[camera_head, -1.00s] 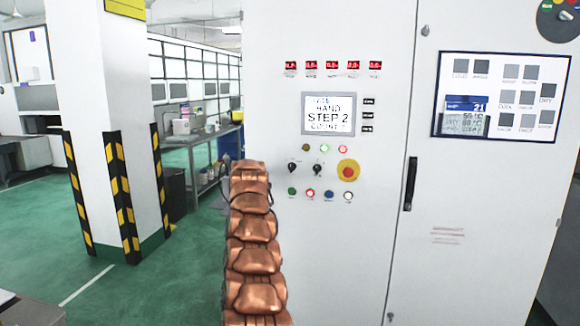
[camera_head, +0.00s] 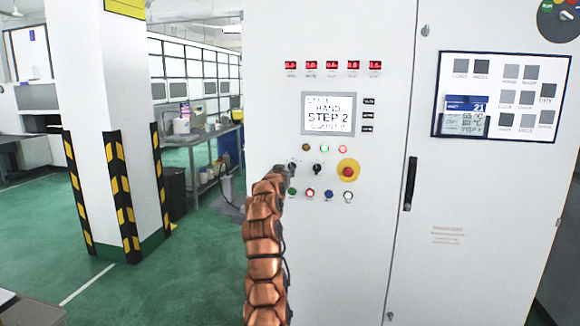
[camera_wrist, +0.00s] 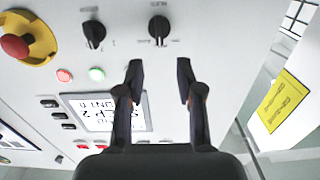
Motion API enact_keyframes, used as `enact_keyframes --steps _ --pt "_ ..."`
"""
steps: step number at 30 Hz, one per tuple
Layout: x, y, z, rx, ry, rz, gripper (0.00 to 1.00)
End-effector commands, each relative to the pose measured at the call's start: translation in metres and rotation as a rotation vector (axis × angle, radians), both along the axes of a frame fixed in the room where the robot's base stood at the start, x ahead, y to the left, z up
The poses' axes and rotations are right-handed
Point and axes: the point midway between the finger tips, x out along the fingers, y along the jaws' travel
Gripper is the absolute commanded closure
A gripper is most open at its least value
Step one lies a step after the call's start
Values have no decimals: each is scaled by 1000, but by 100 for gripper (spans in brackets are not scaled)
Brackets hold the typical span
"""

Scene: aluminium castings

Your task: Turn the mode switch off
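Two black rotary knobs sit on the white cabinet's control panel: a left one (camera_head: 292,167) and a right one (camera_head: 317,168). I cannot read which is labelled as the mode switch. In the wrist view, turned roughly upside down, the left knob (camera_wrist: 159,28) lies ahead of my gripper (camera_wrist: 160,72), in line with the gap between its fingertips. The right knob (camera_wrist: 94,35) is off to the side. The fingers are open and empty, apart from the knob. In the head view my arm's end is close to the left knob, and the fingers are hard to make out.
A red emergency stop on a yellow plate (camera_head: 347,169) is right of the knobs. Lamps and buttons sit above and below them. The display (camera_head: 328,114) reads "HAND" and "STEP 2".

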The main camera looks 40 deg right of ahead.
Motion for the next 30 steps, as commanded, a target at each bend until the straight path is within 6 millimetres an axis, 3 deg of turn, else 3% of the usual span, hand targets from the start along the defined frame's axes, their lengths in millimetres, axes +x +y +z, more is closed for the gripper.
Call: enact_keyframes --steps 8,30 --pt "3 -6 5 -15 -4 -2 64" --pt "31 -51 5 -9 -3 -8 64"
